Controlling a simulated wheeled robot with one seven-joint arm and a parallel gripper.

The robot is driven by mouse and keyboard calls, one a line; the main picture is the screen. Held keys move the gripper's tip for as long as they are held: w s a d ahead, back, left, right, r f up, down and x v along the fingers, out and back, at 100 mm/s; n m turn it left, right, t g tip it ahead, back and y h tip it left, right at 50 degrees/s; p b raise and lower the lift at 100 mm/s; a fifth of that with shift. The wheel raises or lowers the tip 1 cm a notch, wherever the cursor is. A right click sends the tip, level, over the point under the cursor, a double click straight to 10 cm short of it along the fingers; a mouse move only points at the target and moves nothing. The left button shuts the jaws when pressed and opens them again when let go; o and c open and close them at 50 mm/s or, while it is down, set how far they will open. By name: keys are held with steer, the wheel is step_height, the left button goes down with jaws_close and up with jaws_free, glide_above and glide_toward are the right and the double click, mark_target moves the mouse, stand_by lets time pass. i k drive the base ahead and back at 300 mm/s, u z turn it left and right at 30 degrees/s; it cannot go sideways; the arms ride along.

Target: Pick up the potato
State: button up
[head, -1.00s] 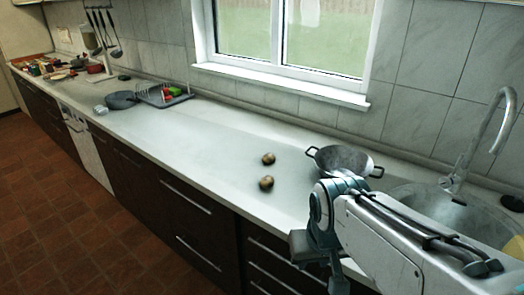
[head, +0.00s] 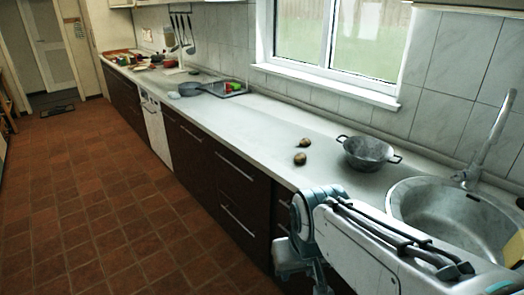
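Two small round brown lumps that look like potatoes lie on the pale worktop in the head view. My gripper's fingers do not show; nothing is seen touching either potato.
A round sink (head: 455,212) with a curved tap (head: 490,140) is at the right. Farther left along the worktop are a grey pan (head: 190,89), a dish rack (head: 228,88) and several small items. The tiled floor (head: 90,220) at left is open.

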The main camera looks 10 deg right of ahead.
mark_target(306, 142)
steer(key=u, duration=0.05)
steer(key=k, duration=0.35)
steer(key=u, duration=0.85)
steer(key=i, duration=1.5)
steer(key=z, duration=0.75)
steer(key=i, duration=0.9)
steer(key=z, duration=1.45)
steer(key=i, duration=0.45)
steer(key=z, duration=0.35)
